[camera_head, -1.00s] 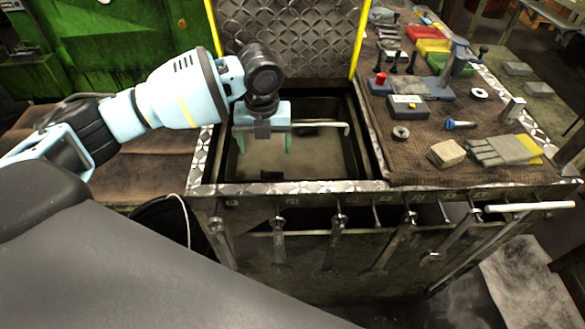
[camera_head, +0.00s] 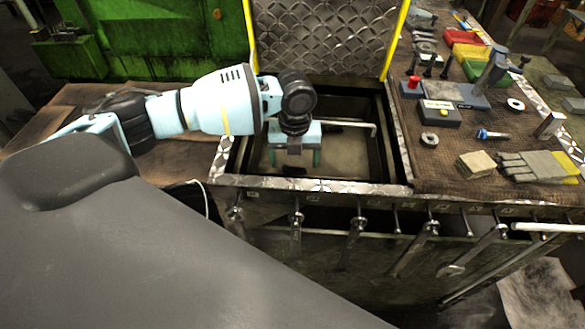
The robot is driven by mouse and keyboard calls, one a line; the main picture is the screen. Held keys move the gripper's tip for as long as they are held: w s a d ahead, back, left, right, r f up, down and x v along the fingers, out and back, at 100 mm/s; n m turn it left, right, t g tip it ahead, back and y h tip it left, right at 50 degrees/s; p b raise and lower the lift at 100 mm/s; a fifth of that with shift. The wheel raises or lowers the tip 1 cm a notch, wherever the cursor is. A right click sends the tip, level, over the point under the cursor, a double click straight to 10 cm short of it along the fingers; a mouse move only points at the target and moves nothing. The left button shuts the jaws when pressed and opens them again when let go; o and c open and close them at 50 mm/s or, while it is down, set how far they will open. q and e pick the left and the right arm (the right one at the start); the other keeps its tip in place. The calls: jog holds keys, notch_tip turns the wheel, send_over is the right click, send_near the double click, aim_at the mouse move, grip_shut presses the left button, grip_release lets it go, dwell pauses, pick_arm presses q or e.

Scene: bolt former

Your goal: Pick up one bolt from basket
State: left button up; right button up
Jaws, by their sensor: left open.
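The basket (camera_head: 345,180) is the dark, open-topped bin sunk into the bench in the camera_head view. A small dark bolt-like piece (camera_head: 295,171) lies on its pale floor near the front wall. My left gripper (camera_head: 294,159) points down inside the basket, with its green fingers spread apart. The dark piece shows between and just below the fingertips; I cannot tell whether they touch it. Nothing shows held. My wrist and gripper body hide part of the basket's back left. My right gripper is not in view.
A thin bent rod (camera_head: 350,124) crosses the basket to the right of my gripper. The patterned metal rim and upright back plate (camera_head: 320,40) surround the opening. Wrenches hang in front.

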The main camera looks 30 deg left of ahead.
aim_at(294, 168)
pick_arm(q)
jog(key=shift+f, duration=1.15)
jog(key=c, duration=1.1)
jog(key=shift+r, duration=0.15)
notch_tip(294, 168, up, 10)
